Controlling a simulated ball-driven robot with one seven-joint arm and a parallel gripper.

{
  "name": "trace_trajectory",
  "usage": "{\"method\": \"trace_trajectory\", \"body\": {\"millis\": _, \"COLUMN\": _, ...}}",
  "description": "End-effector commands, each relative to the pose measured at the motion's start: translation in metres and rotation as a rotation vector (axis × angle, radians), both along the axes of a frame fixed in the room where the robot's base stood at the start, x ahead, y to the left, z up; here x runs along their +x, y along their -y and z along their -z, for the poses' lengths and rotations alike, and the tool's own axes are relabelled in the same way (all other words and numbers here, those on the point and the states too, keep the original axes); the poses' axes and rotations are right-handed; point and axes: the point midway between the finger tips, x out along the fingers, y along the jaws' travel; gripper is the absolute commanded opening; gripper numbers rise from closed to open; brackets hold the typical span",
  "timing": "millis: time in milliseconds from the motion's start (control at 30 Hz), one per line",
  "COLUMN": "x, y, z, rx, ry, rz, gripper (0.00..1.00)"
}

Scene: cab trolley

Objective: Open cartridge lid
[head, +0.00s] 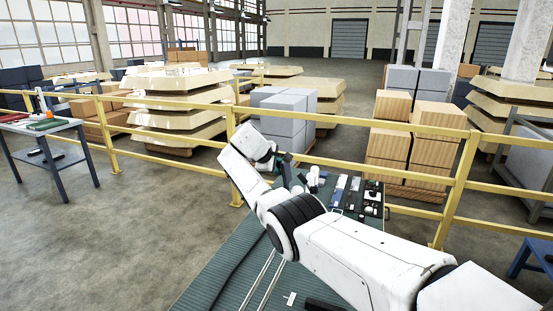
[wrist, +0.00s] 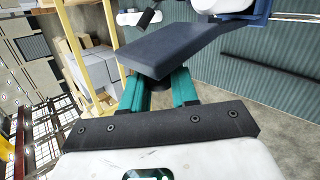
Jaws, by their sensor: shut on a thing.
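My gripper (wrist: 160,88) shows two teal fingers in the wrist view, shut on a flat dark blue-grey slab, which looks like the cartridge lid (wrist: 176,50). The slab is tilted in the picture and covers the fingertips, so the exact contact is hidden. A white body with dark blue parts (wrist: 232,6) is cut off at the top edge, beside the slab. Whether the slab is joined to it I cannot tell. In the head view my gripper (head: 284,164) is small and mostly behind my white arm, above the far end of the green ribbed bench top (head: 222,272).
Small white items (head: 313,178) stand near my gripper, left of a dark tray of small parts (head: 358,196). A yellow railing (head: 330,162) runs behind the bench. Grey boxes (head: 284,115) stand beyond it. A side table (head: 58,126) is at left, with open floor between.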

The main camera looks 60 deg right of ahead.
Motion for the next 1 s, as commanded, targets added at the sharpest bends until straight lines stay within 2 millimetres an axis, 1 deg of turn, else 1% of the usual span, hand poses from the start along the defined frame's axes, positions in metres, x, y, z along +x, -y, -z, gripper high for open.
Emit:
{"method": "trace_trajectory", "body": {"millis": 200, "x": 0.0007, "y": -0.0070, "z": 0.0005, "rx": -0.005, "ry": -0.028, "rz": -0.006, "gripper": 0.00}}
{"method": "trace_trajectory", "body": {"millis": 567, "x": 0.0010, "y": -0.0077, "z": 0.0016, "rx": -0.004, "ry": -0.029, "rz": -0.006, "gripper": 0.00}}
{"method": "trace_trajectory", "body": {"millis": 600, "x": 0.0010, "y": -0.0077, "z": 0.0015, "rx": -0.004, "ry": -0.029, "rz": -0.006, "gripper": 0.30}}
{"method": "trace_trajectory", "body": {"millis": 800, "x": 0.0000, "y": -0.0075, "z": 0.0017, "rx": -0.004, "ry": -0.032, "rz": -0.004, "gripper": 0.49}}
{"method": "trace_trajectory", "body": {"millis": 1000, "x": -0.0006, "y": -0.0075, "z": 0.0019, "rx": -0.003, "ry": -0.033, "rz": -0.002, "gripper": 0.49}}
